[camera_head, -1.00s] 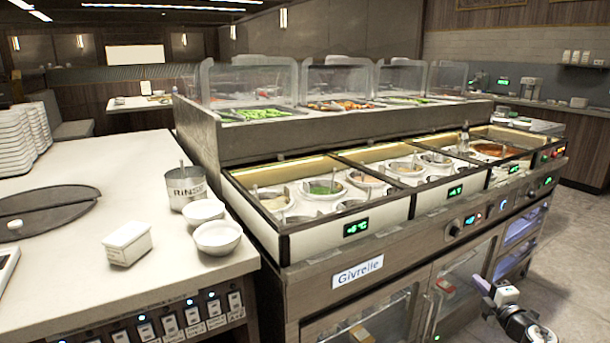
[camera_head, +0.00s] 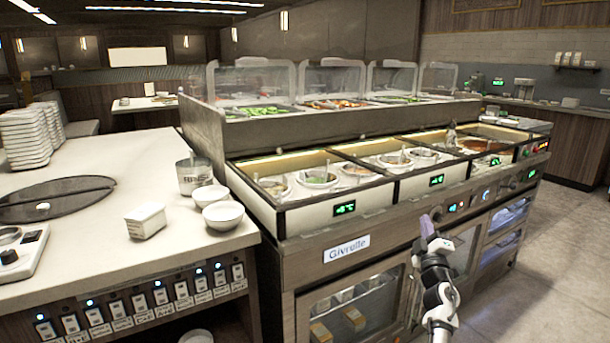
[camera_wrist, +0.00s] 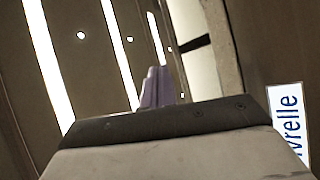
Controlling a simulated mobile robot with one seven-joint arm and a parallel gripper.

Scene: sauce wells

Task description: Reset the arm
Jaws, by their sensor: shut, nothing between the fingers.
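My gripper (camera_head: 427,225) is in front of the sauce counter (camera_head: 348,268), at the lower right of the head view. Its purple fingers point up and are shut with nothing between them. They also show in the wrist view (camera_wrist: 157,88), in front of ceiling light strips. My arm reaches up from the bottom edge, apart from the sauce wells (camera_head: 320,178). The fingers are beside the control knobs in the picture; I cannot tell the exact gap to the counter front.
A worktop (camera_head: 95,250) on the left holds two white bowls (camera_head: 222,215), a metal RINSE can (camera_head: 194,178), a white box (camera_head: 146,220), a round dark plate (camera_head: 75,198) and stacked white dishes (camera_head: 25,138). Glass guards stand behind the wells. The floor (camera_head: 540,270) at right is clear.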

